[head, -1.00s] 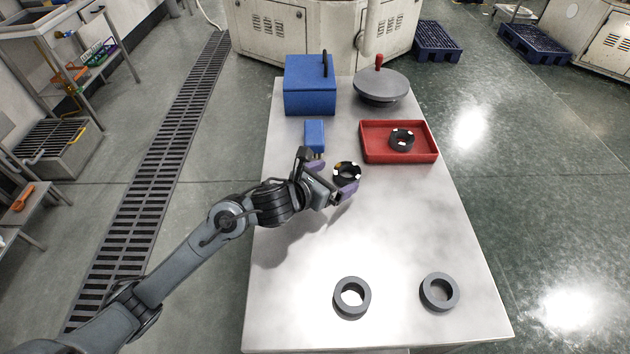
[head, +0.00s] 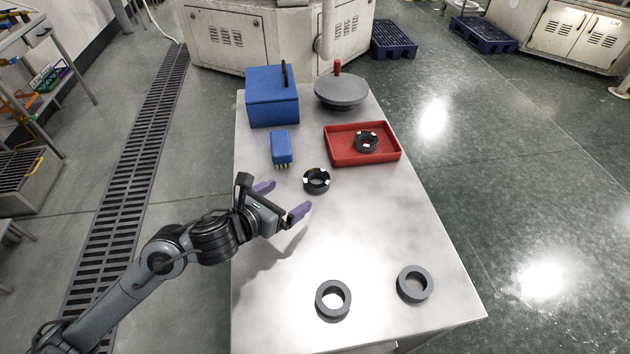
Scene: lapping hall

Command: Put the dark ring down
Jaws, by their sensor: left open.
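A dark ring with white marks (head: 316,181) rests on the metal table, left of and nearer than the red tray. A similar dark ring with light marks (head: 366,142) lies in the red tray (head: 334,158). My left gripper (head: 282,202) is open and empty, with purple fingertips. It is to the near left of the dark ring on the table and apart from it. My right gripper is not in view.
A blue box (head: 272,98), a blue brush (head: 281,147) and a grey disc with a red knob (head: 341,91) are toward the far end. Two plain grey rings (head: 333,300) (head: 415,285) lie near the front. The table's middle (head: 370,225) is clear.

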